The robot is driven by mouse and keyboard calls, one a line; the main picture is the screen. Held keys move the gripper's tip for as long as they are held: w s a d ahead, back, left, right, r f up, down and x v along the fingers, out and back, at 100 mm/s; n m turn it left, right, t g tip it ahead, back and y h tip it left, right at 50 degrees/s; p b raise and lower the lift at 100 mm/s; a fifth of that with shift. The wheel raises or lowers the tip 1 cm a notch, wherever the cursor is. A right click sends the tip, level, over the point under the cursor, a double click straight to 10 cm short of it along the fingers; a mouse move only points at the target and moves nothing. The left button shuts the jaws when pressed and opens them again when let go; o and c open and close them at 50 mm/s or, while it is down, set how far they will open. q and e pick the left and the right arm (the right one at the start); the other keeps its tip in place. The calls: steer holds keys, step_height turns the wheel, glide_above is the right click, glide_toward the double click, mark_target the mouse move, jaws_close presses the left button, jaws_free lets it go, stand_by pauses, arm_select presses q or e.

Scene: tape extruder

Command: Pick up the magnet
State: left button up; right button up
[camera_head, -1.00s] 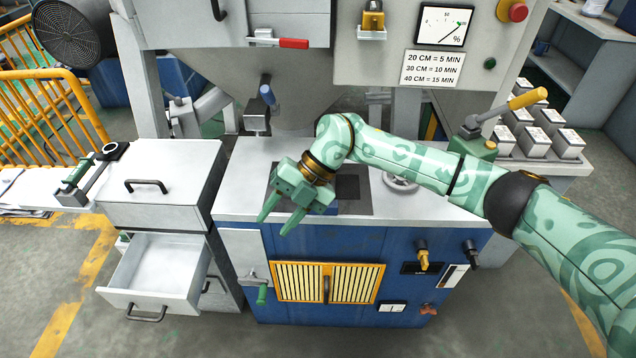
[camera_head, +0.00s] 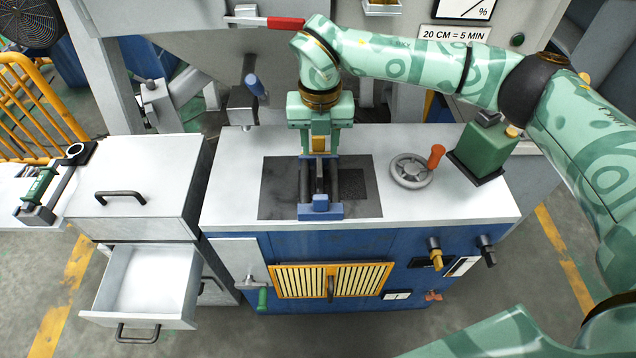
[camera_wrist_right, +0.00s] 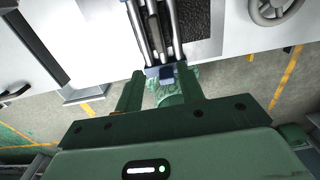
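I cannot tell for sure which thing is the magnet. A device with a blue end block (camera_head: 320,208) and dark parallel rails lies on the dark plate (camera_head: 275,190) of the workbench. A slim dark piece (camera_wrist_right: 154,32) sits between its rails in the right wrist view. My right gripper (camera_head: 320,153) points down over the device's far part, its two fingers apart. In the right wrist view, my right gripper (camera_wrist_right: 160,88) has a clear gap between its fingers and grips nothing visible. Whether the fingers touch the device is unclear. My left gripper is out of view.
A handwheel with an orange knob (camera_head: 411,171) and a green block (camera_head: 486,149) stand right of the plate. A lever with a blue handle (camera_head: 256,87) rises at the back left. A drawer (camera_head: 148,285) hangs open at left. The white benchtop (camera_head: 232,195) is otherwise mostly clear.

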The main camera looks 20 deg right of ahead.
mark_target(320, 172)
step_height(320, 172, down, 6)
steer(key=shift+w+r+b, duration=0.15)
steer(key=shift+r+b, duration=0.05)
steer(key=shift+b, duration=0.3)
steer(key=shift+f, duration=0.35)
step_height(320, 172, down, 5)
steer(key=shift+w+d+b, duration=0.1)
steer(key=shift+w+b, duration=0.05)
steer(key=shift+b, duration=0.9)
steer(key=shift+r, duration=0.1)
steer(key=shift+c, duration=0.9)
jaws_close()
